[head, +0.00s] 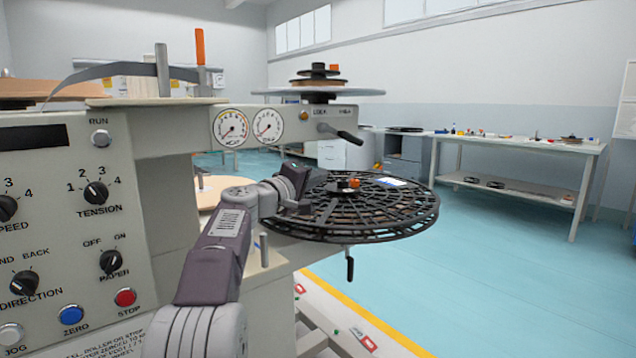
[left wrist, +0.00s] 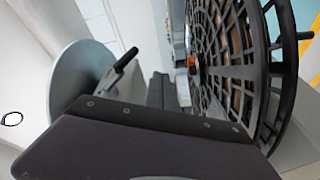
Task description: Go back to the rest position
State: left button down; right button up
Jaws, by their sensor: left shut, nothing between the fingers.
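My left arm reaches in from the bottom of the head view, and its gripper (head: 303,182) is at the near left side of a large black spoked reel (head: 385,212). The gripper is shut and empty. In the left wrist view the dark fingers (left wrist: 160,92) are close together, with the reel (left wrist: 235,60) standing right beside them on the right. I cannot tell whether they touch the reel. My right gripper is in neither view.
The rewind machine's control panel (head: 75,230) with knobs and buttons fills the left. An upper reel (head: 320,92) and a crank handle (head: 340,133) stick out above my gripper. A workbench (head: 525,146) stands at the back right. The blue floor (head: 500,270) on the right is clear.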

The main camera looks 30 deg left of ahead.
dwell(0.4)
pick_arm(q)
jog(key=w+d+r+m+g+h+p, duration=0.1)
jog(key=d+r+m+h+p, duration=0.25)
jog(key=d, duration=0.75)
jog(key=s+d+f+m+g+p, duration=0.1)
jog(key=s+d+f+g+p, duration=0.2)
jog(key=d+f, duration=0.4)
jog(key=s+d+f+m+g+p, duration=0.1)
jog(key=s+d+f+g+p, duration=0.25)
jog(key=f, duration=0.55)
jog(key=s+d+f+m+g+y+p, duration=0.25)
jog(key=s+f+g, duration=0.35)
jog(key=s+f, duration=0.85)
jog(key=s+a+f+m+g+y, duration=0.2)
jog(key=s+a+f, duration=0.1)
jog(key=s+f, duration=0.25)
jog(key=s+a+f+m+g+y, duration=0.1)
jog(key=s+a+f+m+g, duration=0.1)
jog(key=s+a+f, duration=0.35)
notch_tip(320, 180, up, 40)
jog(key=s+d+p, duration=0.1)
jog(key=d+p, duration=0.1)
jog(key=p, duration=3.6)
jog(key=shift+d, duration=0.15)
